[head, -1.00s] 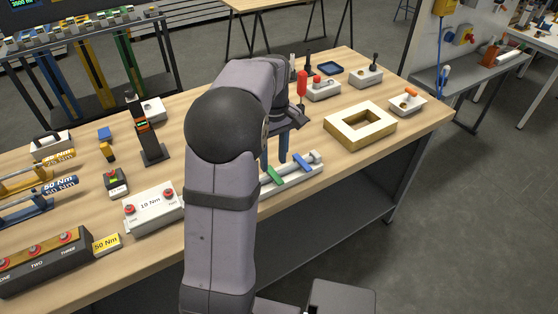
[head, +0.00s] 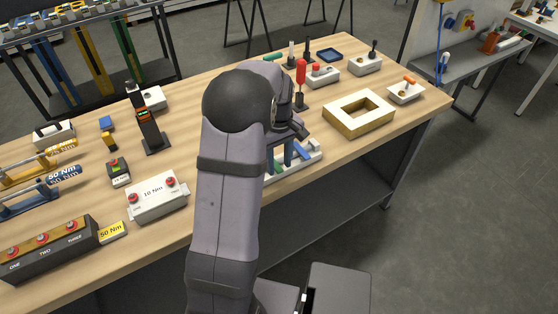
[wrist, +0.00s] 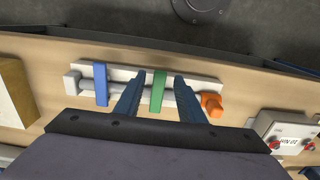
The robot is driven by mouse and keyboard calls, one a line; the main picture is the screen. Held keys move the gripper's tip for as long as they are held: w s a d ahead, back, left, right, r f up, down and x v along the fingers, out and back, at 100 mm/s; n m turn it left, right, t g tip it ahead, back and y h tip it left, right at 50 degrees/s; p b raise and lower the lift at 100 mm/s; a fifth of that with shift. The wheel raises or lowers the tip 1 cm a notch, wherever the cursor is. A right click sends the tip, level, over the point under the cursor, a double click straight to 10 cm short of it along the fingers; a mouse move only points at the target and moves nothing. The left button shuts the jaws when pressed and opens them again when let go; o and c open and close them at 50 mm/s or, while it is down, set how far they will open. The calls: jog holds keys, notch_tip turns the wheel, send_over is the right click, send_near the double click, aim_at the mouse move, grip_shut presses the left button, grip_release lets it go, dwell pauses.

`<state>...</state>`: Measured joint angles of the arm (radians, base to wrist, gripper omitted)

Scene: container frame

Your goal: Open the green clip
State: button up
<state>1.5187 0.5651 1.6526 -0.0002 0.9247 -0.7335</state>
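The green clip (wrist: 158,90) lies across a pale bar on a white base (wrist: 205,82), between a blue clip (wrist: 100,84) and an orange end piece (wrist: 212,104). My gripper (wrist: 160,78) is open, with one blue finger on each side of the green clip. A gap shows between the clip and each finger in the wrist view. In the head view the fingers (head: 279,150) reach down at the base, and the green clip (head: 278,168) is partly hidden by them. The blue clip (head: 301,151) is to their right. Finger height relative to the clip is hard to judge.
A hollow wooden frame block (head: 349,124) stands to the right on the bench. A red-handled tool (head: 301,72) stands behind my gripper. A white 10 Nm box (head: 156,197) is to the left. The bench's front edge runs close to the white base.

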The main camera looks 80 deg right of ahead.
jog(key=shift+f, duration=0.2)
grip_shut()
jog(key=shift+r+p, duration=0.15)
jog(key=shift+p, duration=0.15)
jog(key=p, duration=0.2)
jog(key=r+g+y+p, duration=0.1)
jog(key=p, duration=0.1)
jog(key=shift+w+d+r+g+y, duration=0.25)
jog(key=shift+w+d+g+y, duration=0.05)
jog(key=shift+w, duration=0.05)
jog(key=p, duration=0.1)
jog(key=g+y+p, duration=0.1)
jog(key=shift+w+d+r+p, duration=0.3)
jog(key=shift+d+r, duration=0.05)
jog(key=shift+w+d+r+g+y+p, duration=0.2)
jog(key=shift+w+d+g+y+p, duration=0.1)
jog(key=shift+g+y, duration=0.4)
jog(key=shift+w+d+r+g+y, duration=0.1)
jog(key=shift+r+g+y, duration=0.05)
jog(key=shift+g+y, duration=0.15)
